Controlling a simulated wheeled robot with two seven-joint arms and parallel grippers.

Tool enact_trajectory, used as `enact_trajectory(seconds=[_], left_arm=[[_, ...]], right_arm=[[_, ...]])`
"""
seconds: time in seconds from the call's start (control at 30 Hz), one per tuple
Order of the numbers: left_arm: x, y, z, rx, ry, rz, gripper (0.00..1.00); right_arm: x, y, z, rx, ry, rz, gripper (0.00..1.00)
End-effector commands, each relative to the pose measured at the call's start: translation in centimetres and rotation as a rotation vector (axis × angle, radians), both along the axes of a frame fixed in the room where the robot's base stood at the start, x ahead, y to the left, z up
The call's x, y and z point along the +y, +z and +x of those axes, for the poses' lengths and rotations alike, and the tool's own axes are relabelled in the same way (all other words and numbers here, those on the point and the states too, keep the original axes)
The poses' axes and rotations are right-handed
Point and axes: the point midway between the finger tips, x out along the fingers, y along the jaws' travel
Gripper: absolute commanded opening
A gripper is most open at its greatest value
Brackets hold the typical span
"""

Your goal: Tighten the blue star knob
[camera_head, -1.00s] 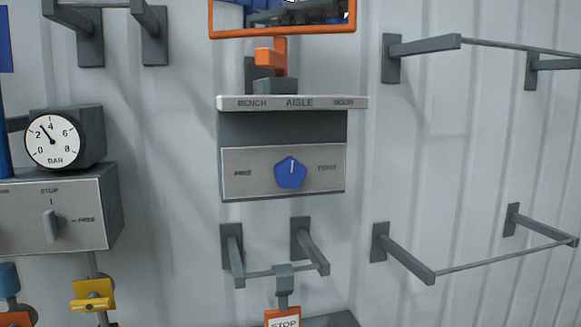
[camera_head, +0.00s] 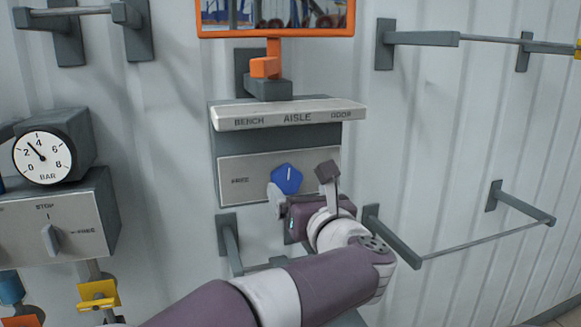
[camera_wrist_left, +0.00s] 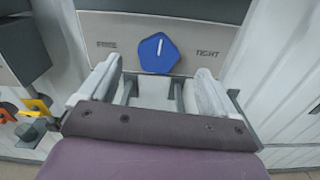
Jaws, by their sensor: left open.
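The blue star knob (camera_head: 286,179) sits on a grey panel marked FREE on its left; its white line points nearly straight up. In the left wrist view the knob (camera_wrist_left: 158,53) lies just beyond and between the fingers, and the word TIGHT shows to its right. My left gripper (camera_head: 303,188) is open in front of the panel, its fingers at either side of the knob's lower part in the picture. The left wrist view shows the fingers (camera_wrist_left: 155,90) apart with nothing between them; contact with the knob cannot be told. My right gripper is not in view.
A white ledge (camera_head: 290,115) marked BENCH, AISLE, DOOR juts out above the knob panel. An orange-framed mirror (camera_head: 275,31) is above it. Wall hooks (camera_head: 425,38) stick out at right.

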Motion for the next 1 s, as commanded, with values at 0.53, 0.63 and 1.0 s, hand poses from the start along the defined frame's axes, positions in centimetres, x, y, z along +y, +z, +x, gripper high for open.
enact_trajectory(seconds=[0.53,0.63,1.0], left_arm=[[2.0,0.0,6.2,0.001,-0.002,0.002,0.91],[2.0,0.0,6.2,0.001,-0.002,0.002,0.91],[2.0,0.0,6.1,0.003,-0.002,0.008,0.35]], right_arm=[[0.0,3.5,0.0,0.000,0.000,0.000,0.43],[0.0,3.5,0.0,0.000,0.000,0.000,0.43],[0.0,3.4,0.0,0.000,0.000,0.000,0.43]])
